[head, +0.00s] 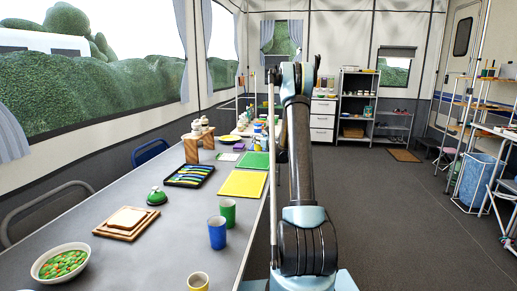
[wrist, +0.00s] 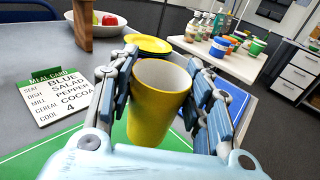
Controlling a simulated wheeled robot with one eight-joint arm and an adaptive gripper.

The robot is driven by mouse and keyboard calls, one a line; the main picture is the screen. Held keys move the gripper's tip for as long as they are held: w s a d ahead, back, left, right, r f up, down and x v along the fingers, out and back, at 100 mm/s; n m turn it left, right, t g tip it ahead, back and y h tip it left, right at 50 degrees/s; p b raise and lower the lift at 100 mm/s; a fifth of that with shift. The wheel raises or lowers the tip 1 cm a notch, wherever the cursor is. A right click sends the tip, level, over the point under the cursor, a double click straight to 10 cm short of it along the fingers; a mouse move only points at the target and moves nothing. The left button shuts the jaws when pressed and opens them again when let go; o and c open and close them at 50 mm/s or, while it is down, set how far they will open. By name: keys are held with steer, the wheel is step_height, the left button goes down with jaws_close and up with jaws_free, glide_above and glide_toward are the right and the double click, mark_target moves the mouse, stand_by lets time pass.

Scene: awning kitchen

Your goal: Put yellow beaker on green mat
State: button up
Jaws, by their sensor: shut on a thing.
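In the wrist view the yellow beaker (wrist: 158,98) stands upright between the two fingers of my gripper (wrist: 163,98), which is shut on it. The green mat (wrist: 40,165) shows below and around the beaker; the beaker's base is partly hidden, and I cannot tell whether it touches the mat. In the head view the green mat (head: 254,160) lies on the long table beyond a yellow mat.
A meal card (wrist: 68,95) lies left of the gripper, with a yellow plate (wrist: 150,45) behind and a blue mat (wrist: 240,105) to the right.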

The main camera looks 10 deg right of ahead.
steer(key=shift+s+a+f, duration=0.1)
steer(key=shift+f, duration=1.85)
steer(key=o, duration=1)
